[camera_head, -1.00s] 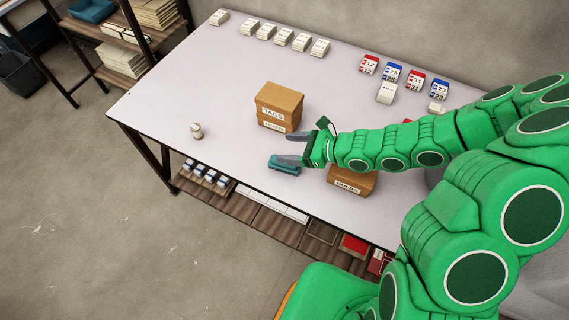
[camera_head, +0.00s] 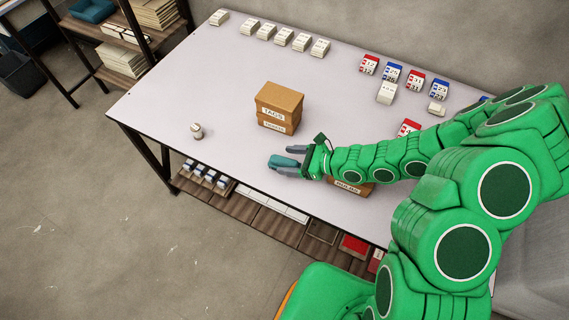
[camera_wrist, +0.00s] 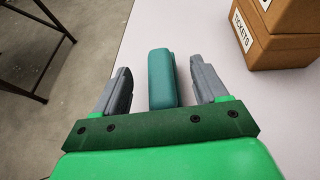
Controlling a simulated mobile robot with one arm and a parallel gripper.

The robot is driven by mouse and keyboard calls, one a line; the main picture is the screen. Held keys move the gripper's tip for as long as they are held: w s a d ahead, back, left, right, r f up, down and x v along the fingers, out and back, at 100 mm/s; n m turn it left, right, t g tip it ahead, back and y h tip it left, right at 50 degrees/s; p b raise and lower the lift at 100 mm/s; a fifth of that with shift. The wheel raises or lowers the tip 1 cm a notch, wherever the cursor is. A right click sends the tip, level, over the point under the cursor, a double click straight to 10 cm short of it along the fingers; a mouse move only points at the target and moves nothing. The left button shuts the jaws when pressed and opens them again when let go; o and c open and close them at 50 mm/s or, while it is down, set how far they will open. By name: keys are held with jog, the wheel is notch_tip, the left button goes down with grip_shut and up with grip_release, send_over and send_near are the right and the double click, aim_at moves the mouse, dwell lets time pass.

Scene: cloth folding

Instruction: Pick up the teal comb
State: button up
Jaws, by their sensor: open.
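The teal comb (camera_head: 285,161) lies near the front edge of the table. In the wrist view the comb (camera_wrist: 162,78) is a teal block between the two grey fingers, with a gap on each side. My gripper (camera_head: 289,160) is open, its fingers on either side of the comb; the wrist view shows the open gripper too (camera_wrist: 160,90). I see no finger touching the comb.
Two stacked brown boxes (camera_head: 279,107) stand just behind the comb, and another brown box (camera_head: 350,189) is partly under my arm. A small white round object (camera_head: 196,131) stands to the left. White blocks and red and blue cards line the back.

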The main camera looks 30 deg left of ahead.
aim_at(286, 160)
jog(key=shift+x, duration=1.55)
jog(key=shift+f, duration=0.1)
jog(key=c, duration=1.2)
jog(key=shift+o, duration=0.2)
